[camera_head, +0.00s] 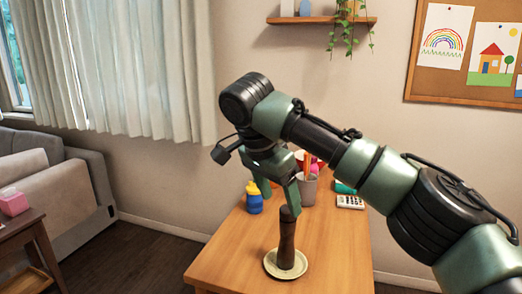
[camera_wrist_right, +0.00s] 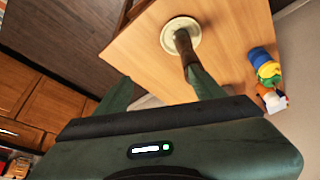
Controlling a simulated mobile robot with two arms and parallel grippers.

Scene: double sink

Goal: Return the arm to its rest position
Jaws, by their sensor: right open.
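A dark brown mill-like object (camera_head: 287,243) stands upright on a pale round saucer (camera_head: 271,271) near the front of the wooden table. My right gripper (camera_head: 278,196) is above and just behind its top, with the jaws apart and nothing held between them. In the right wrist view the two green fingers (camera_wrist_right: 162,82) are spread wide. The brown object (camera_wrist_right: 184,44) lies beyond the tip of the right-hand finger there, and I cannot tell whether they touch. The saucer (camera_wrist_right: 168,27) shows beneath it. My left gripper is out of view.
On the table (camera_head: 335,250) stand a blue and yellow bottle (camera_head: 253,200), a grey cup (camera_head: 308,190) with pens and a calculator (camera_head: 350,202). A grey sofa (camera_head: 90,185) is at the left. A shelf (camera_head: 320,20) with a plant hangs above. The table's right front is clear.

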